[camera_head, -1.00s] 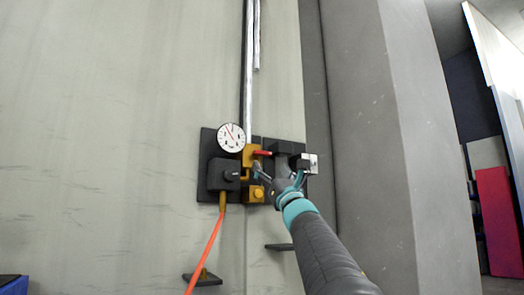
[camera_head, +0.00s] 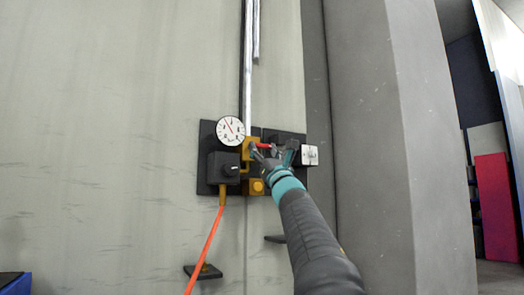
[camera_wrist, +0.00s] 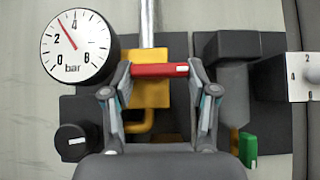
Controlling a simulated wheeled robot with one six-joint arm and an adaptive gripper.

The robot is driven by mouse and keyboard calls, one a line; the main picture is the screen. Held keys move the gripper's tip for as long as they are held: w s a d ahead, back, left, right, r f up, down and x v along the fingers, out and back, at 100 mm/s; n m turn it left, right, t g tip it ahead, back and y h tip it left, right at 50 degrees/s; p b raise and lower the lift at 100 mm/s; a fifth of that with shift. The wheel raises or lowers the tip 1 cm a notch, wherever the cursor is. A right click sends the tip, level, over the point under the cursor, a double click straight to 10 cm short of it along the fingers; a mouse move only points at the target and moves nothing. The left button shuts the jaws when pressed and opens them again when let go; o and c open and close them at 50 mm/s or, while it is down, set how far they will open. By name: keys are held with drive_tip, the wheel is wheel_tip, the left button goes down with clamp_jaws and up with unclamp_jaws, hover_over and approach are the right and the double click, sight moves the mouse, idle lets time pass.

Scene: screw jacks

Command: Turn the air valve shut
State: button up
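The air valve is a yellow body (camera_wrist: 150,93) on a dark wall plate, with a red lever (camera_wrist: 160,69) lying level across it. In the head view the red lever (camera_head: 264,146) is partly hidden by my gripper (camera_head: 273,150). My gripper (camera_wrist: 160,80) is open, with one finger near each end of the lever. The lever lies between the fingertips; whether either finger touches it I cannot tell. A round white gauge (camera_wrist: 75,45) at the upper left has its red needle between 2 and 4 bar.
A black box with a knob (camera_head: 224,168) and an orange hose (camera_head: 212,238) are left of the valve. A grey-white box (camera_head: 310,155) is to the right, and a green part (camera_wrist: 248,149) at lower right. A concrete pillar (camera_head: 365,130) stands close on the right.

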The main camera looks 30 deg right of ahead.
drive_tip(key=shift+c, duration=0.8)
